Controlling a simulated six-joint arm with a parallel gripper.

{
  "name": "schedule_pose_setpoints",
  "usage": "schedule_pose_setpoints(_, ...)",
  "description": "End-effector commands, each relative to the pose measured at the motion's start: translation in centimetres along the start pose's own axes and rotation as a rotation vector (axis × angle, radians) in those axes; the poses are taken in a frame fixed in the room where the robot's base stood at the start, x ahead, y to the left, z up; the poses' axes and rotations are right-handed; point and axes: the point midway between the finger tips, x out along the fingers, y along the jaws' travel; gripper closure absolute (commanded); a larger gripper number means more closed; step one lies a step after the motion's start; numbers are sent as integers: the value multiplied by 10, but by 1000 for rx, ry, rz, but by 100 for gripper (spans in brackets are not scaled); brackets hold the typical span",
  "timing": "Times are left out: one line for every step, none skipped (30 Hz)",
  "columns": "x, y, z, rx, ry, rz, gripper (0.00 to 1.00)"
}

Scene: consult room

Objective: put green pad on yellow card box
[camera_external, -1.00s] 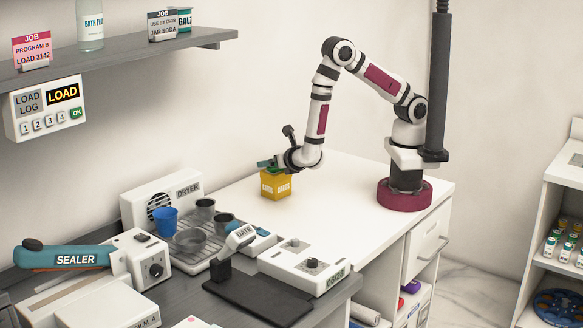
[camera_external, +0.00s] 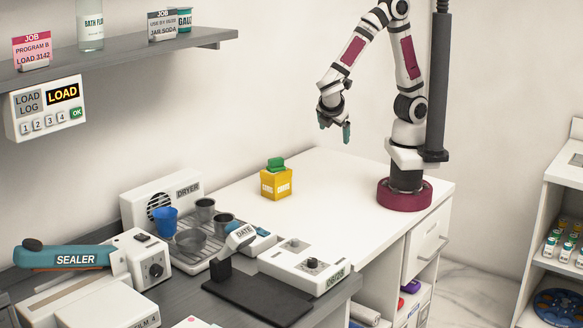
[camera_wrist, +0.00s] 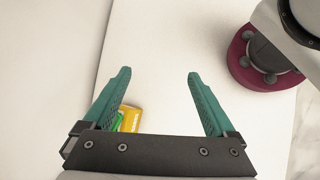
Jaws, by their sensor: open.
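The yellow card box (camera_external: 276,185) stands on the white counter, to the left of my base. The green pad (camera_external: 275,163) rests on top of it. My gripper (camera_external: 334,132) is open and empty, raised above the counter, up and to the right of the box and apart from it. In the wrist view my teal fingers (camera_wrist: 158,78) are spread with bare white counter between them. There the box (camera_wrist: 132,117) and a bit of the pad (camera_wrist: 117,122) show beside the left finger, partly hidden by it and the gripper body.
A white device (camera_external: 304,265) sits at the counter's front. The counter between box and my base is clear.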

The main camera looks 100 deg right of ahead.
Motion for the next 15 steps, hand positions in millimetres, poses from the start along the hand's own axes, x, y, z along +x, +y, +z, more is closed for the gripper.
schedule_pose_setpoints(-3,-18,24,239,68,-162,9)
schedule_pose_setpoints(-7,-32,33,381,106,-266,9)
schedule_pose_setpoints(-14,-50,40,557,151,-398,9)
schedule_pose_setpoints(-21,-61,44,675,183,-489,9)
schedule_pose_setpoints(-28,-70,45,779,211,-571,9)
schedule_pose_setpoints(-37,-80,45,896,244,-667,9)
schedule_pose_setpoints(-43,-85,45,966,263,-728,9)
schedule_pose_setpoints(-48,-89,44,1023,279,-779,9)
schedule_pose_setpoints(-54,-92,43,1078,294,-828,9)
schedule_pose_setpoints(-57,-94,42,1105,303,-855,9)
schedule_pose_setpoints(-59,-95,42,1124,308,-873,9)
schedule_pose_setpoints(-60,-96,41,1136,311,-885,9)
schedule_pose_setpoints(-61,-96,41,1138,311,-889,9)
schedule_pose_setpoints(-61,-96,41,1138,311,-889,9)
schedule_pose_setpoints(-61,-96,41,1136,311,-888,9)
